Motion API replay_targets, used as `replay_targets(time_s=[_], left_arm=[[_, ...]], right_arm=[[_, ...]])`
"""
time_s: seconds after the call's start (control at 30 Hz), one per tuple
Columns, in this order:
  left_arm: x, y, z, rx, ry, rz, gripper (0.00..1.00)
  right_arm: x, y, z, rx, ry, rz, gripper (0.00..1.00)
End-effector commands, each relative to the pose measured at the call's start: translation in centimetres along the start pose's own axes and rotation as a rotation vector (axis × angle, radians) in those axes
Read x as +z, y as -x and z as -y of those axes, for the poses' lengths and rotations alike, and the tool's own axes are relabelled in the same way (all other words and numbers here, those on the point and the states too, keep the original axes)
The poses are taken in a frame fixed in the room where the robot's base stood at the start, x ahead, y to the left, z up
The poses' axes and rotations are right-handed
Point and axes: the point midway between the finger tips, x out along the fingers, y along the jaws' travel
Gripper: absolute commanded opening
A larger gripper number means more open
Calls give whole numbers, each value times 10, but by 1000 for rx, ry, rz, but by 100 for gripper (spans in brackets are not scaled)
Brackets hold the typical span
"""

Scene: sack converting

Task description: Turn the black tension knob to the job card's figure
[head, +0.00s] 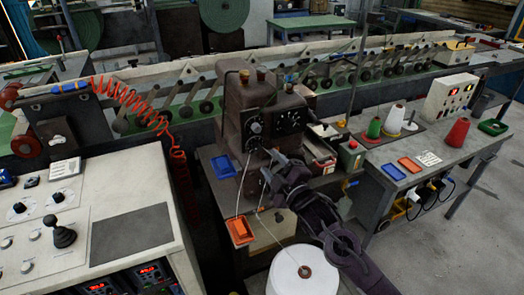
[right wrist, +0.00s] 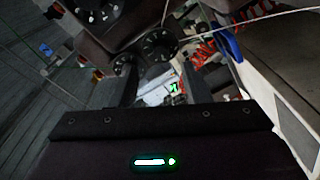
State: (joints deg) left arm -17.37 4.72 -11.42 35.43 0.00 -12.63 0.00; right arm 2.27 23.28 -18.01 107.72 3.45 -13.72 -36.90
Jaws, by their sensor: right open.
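A brown sewing-machine head (head: 243,108) stands in the middle of the head view. Its front carries black dials with white marks: a large one (head: 291,118) on the right and a smaller knob (head: 256,127) on the left. I cannot tell for certain which is the tension knob. My right gripper (head: 268,160) is just below and in front of these dials, open and apparently empty. My left gripper is not in view.
Thread runs near the machine front and an orange tray (head: 240,230). A control console (head: 120,215) with a joystick is at left.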

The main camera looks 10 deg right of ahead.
Motion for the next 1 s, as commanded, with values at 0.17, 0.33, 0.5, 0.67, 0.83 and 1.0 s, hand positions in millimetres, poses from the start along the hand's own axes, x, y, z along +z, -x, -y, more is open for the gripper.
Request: replay_targets(time_s=[0.17, 0.33, 0.5, 0.67, 0.83, 1.0], left_arm=[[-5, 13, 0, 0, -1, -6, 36], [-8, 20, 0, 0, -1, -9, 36], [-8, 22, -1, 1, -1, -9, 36], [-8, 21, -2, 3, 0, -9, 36], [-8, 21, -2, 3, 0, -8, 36], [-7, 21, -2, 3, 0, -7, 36]], right_arm=[[-2, -30, -3, 1, -4, 1, 43], [-1, -52, -2, 0, -3, 2, 43], [0, -62, 0, -1, -3, 1, 43], [0, -63, 1, -2, -3, 1, 43], [0, -63, 1, -2, -3, 2, 36], [0, -63, 1, -1, -3, 2, 14]])
